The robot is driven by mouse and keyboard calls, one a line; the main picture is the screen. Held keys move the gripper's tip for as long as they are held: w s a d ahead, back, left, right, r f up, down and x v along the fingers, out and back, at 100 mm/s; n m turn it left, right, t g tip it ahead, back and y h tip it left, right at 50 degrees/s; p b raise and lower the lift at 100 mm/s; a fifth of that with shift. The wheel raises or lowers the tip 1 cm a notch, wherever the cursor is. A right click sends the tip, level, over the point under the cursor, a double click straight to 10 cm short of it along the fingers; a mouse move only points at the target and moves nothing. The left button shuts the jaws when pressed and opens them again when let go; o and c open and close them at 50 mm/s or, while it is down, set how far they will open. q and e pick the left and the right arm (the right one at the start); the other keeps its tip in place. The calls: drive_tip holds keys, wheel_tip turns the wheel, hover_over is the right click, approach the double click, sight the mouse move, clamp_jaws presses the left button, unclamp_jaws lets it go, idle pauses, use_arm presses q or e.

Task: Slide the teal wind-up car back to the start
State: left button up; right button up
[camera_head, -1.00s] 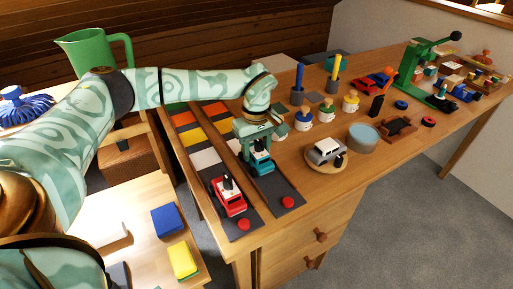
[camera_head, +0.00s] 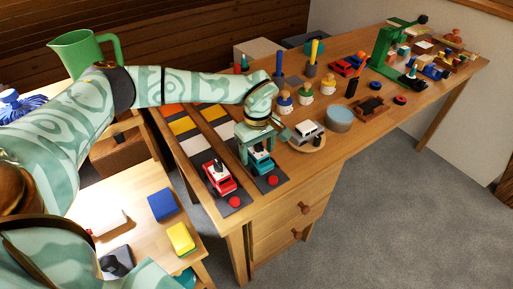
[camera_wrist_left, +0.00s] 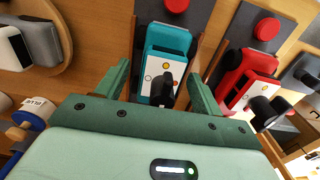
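The teal wind-up car (camera_head: 262,167) sits on a dark lane near its front end, just behind a red button (camera_head: 271,180). In the left wrist view the car (camera_wrist_left: 168,42) has a white panel with coloured dots and a black key. My left gripper (camera_head: 258,152) is over the car, pointing down. Its fingers (camera_wrist_left: 160,85) stand on either side of the car, with a visible gap at least on the left side, so it looks open. My right gripper is out of view.
A red car (camera_head: 219,179) stands in the neighbouring lane at left, behind its own red button (camera_head: 234,202). The table's front edge is just beyond the buttons.

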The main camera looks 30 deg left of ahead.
use_arm(q)
drive_tip(key=shift+a+r, duration=0.1)
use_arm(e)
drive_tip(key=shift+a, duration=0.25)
use_arm(q)
wheel_tip(320, 180, up, 16)
drive_tip(key=p, duration=0.5)
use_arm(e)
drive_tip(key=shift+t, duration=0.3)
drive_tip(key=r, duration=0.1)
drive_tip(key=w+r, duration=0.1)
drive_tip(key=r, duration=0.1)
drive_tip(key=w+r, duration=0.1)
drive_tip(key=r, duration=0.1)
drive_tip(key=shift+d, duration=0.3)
